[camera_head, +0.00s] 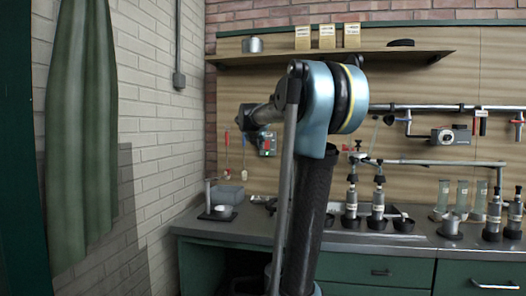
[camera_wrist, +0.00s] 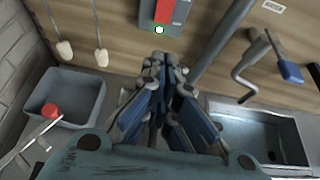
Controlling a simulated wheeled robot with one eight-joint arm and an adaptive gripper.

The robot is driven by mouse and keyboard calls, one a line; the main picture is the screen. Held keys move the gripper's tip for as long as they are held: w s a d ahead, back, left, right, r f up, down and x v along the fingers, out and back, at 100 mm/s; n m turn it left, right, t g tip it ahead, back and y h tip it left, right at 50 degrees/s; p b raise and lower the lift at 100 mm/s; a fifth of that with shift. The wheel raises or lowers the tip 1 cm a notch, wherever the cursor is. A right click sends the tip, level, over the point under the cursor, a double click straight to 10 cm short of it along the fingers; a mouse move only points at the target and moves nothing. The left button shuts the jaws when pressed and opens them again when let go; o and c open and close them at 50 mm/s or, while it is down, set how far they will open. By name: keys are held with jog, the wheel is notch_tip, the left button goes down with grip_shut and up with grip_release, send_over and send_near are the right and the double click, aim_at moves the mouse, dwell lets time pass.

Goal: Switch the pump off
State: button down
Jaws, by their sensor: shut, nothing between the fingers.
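A grey switch box (camera_wrist: 172,12) with a red part and a small green-lit round button (camera_wrist: 159,30) is on the wooden back panel, at the top of the wrist view. It also shows in the head view as a box with red and green marks (camera_head: 267,143), partly behind my arm. Whether it belongs to the pump is not readable. My gripper (camera_wrist: 161,60) is shut and empty, its fingertips just below the box in the wrist view and seemingly apart from it. In the head view my arm hides most of the gripper.
Two cream-tipped tools (camera_wrist: 101,57) hang left of the box. A grey bin (camera_wrist: 85,90) with a red item stands below them. A sink (camera_wrist: 265,140), a crank (camera_wrist: 240,70) and a blue-handled tap (camera_wrist: 289,70) are at right. A shelf (camera_head: 400,53) runs above.

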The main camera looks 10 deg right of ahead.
aim_at(267, 145)
jog(key=shift+w+r+x, duration=0.1)
jog(key=shift+r+x, duration=0.1)
jog(key=shift+x, duration=2)
jog(key=shift+w+r+x, duration=0.1)
jog(key=shift+r+x, duration=0.1)
jog(key=shift+x, duration=2.05)
jog(key=shift+w+r+x, duration=0.1)
jog(key=shift+r+x, duration=0.05)
jog(key=shift+x, duration=2.05)
jog(key=shift+d, duration=0.1)
jog(key=shift+d, duration=0.15)
